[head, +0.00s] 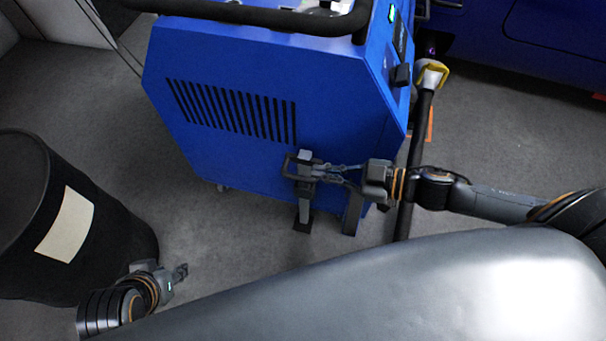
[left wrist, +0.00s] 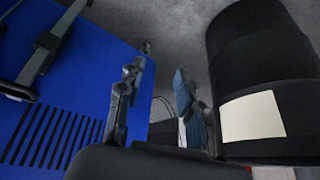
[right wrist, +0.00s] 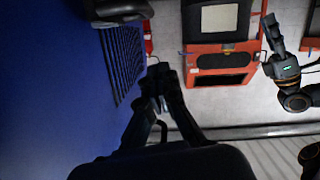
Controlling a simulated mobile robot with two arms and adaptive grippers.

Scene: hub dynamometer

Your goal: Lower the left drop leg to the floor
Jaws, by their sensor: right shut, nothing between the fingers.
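A grey drop leg (head: 304,190) stands upright on the near side of the blue cabinet (head: 270,100), below the vent slots. It has a loop-like handle at its upper part and a dark foot (head: 303,224) at its lower end. I cannot tell whether the foot touches the floor. My right gripper (head: 318,172) is at the leg's upper part, its fingertips together and empty; they also show in the right wrist view (right wrist: 161,76). My left gripper (head: 184,271) is low near the black barrel, away from the leg; in the left wrist view its fingers (left wrist: 162,62) are apart and empty.
A black barrel (head: 25,225) with a pale label stands at the left. A second dark leg (head: 352,214) is at the cabinet's right corner. Grey floor between barrel and cabinet is clear.

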